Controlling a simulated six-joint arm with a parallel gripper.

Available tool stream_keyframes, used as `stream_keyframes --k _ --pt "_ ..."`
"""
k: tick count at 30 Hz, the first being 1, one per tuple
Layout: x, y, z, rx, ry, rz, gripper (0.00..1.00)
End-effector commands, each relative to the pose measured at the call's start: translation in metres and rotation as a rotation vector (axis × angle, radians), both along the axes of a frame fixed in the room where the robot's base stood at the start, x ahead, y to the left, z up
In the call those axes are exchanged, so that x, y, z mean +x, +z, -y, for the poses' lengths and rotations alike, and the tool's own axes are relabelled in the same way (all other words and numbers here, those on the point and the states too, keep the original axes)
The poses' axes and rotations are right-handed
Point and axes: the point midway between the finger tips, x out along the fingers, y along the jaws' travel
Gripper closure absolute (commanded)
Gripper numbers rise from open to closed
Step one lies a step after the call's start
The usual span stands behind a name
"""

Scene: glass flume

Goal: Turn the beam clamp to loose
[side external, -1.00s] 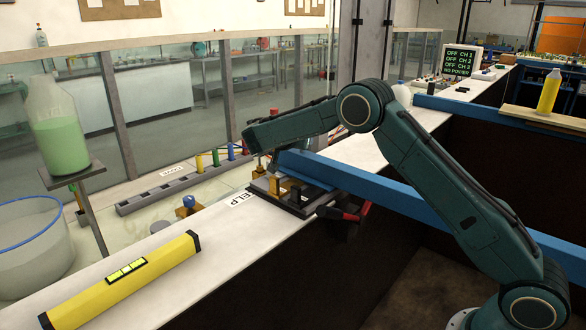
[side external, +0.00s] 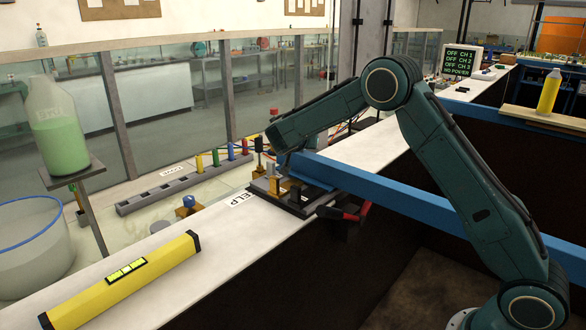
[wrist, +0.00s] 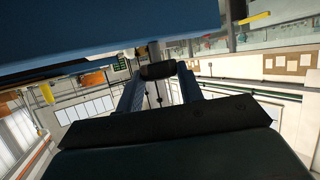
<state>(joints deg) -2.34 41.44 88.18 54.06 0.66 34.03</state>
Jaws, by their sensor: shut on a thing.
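The beam clamp (side external: 300,196) is a dark plate with brass-coloured blocks on the white ledge, at the end of the long blue beam (side external: 400,191). The blue beam also fills the top of the wrist view (wrist: 100,32). My gripper (wrist: 158,74) has its two blue fingers shut on a short dark cylindrical grip (wrist: 157,70), which looks like the clamp's handle. In the side view my wrist comes down at the beam's end, and the fingertips and grip are hidden there. Whether the clamp is tight or loose cannot be told.
A red-and-black handled part (side external: 343,213) sticks out from the ledge's front below the beam. A yellow bar (side external: 125,283) lies on the ledge at the front left. A bottle of green liquid (side external: 58,135) stands on a small raised platform. A grey rack with coloured posts (side external: 185,188) lies behind the ledge.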

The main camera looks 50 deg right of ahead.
Motion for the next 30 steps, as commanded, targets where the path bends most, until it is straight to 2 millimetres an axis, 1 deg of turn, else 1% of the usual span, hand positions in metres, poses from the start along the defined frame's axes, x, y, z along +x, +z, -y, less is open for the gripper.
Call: stream_keyframes --k 12,30 --pt "-0.0049 0.0007 0.0039 0.002 0.271 0.0 0.86" --pt "-0.0072 0.0006 0.0091 0.002 0.617 0.002 0.86"
